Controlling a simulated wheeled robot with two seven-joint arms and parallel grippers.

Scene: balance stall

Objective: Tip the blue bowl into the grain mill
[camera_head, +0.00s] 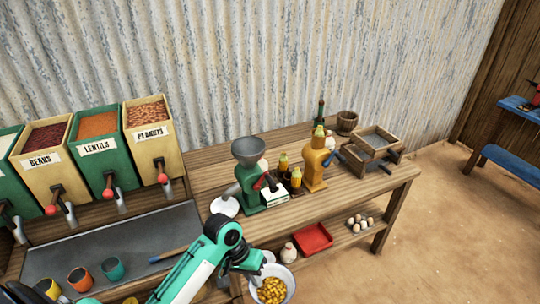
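The grain mill (250,187) is green with a grey funnel hopper (248,151) and stands upright on the wooden table. A pale bowl (291,274), whitish with perhaps a blue tint, holds yellow kernels at the bottom edge of the head view. It is below and in front of the mill, roughly level. My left gripper (257,272) is at the bowl's left rim and appears shut on it; its fingertips are partly hidden. My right gripper is not in view.
An orange-yellow grinder (316,165), bottles (296,178) and a wooden sieve box (374,143) stand right of the mill. A white plate (225,206) lies left of it. A red tray (313,238) is on the lower shelf. Dispensers (150,138) line the left.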

